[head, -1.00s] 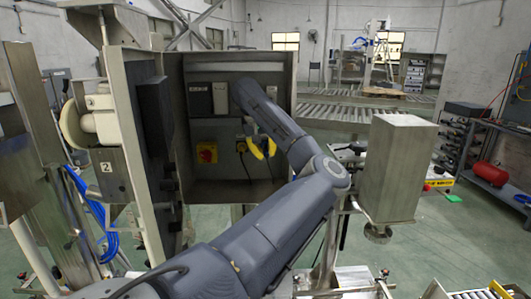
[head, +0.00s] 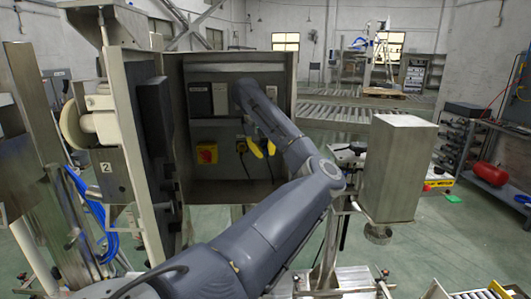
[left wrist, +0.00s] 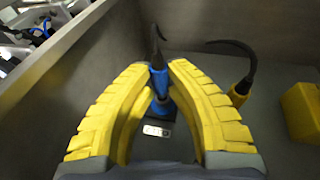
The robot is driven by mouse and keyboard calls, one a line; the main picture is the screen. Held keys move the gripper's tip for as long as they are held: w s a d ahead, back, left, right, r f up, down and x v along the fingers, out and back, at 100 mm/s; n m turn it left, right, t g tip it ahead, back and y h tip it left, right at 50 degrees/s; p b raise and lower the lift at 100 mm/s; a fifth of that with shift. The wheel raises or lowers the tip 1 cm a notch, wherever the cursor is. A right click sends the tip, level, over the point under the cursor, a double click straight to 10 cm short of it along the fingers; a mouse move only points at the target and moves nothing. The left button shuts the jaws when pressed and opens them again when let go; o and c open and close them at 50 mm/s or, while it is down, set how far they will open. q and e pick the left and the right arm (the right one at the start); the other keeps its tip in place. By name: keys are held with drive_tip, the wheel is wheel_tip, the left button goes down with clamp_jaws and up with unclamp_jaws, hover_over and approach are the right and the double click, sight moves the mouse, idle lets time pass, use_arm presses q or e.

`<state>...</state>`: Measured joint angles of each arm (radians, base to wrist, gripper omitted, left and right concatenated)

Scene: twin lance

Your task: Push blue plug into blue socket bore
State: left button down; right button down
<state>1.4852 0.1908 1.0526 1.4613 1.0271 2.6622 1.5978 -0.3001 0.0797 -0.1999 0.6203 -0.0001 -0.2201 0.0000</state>
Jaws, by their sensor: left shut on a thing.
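My left gripper (head: 262,151) reaches into an open grey cabinet (head: 230,192) in the head view. In the left wrist view, its yellow ribbed fingers (left wrist: 160,68) are shut on the blue plug (left wrist: 158,78), with a black cable rising from it. Below the plug, between the fingers, is a dark socket block (left wrist: 157,130) with a small pale label. The fingers and plug hide much of the socket, and I cannot tell how deep the plug sits in its bore. In the head view the arm hides the plug. My right gripper is not in view.
A yellow plug (left wrist: 240,90) with a curved black cable stands right of the gripper, close to one finger. A yellow box (left wrist: 302,110) lies beyond it; the head view shows a red-and-yellow switch (head: 207,154). Cabinet walls and the dark door (head: 155,130) bound the space.

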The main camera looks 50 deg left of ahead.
sight(266, 149)
use_arm(q)
drive_tip(key=shift+w+a, duration=0.65)
drive_tip(key=shift+a, duration=0.2)
drive_tip(key=c, duration=1.3)
unclamp_jaws()
drive_tip(key=shift+r, duration=0.1)
drive_tip(key=shift+r, duration=0.25)
drive_tip(key=shift+v, duration=1.1)
drive_tip(key=shift+s+d, duration=0.3)
drive_tip(key=shift+s, duration=1.7)
drive_tip(key=shift+s+d, duration=0.35)
drive_tip(key=shift+s, duration=1.7)
drive_tip(key=shift+s+d, duration=0.3)
drive_tip(key=shift+s, duration=1.7)
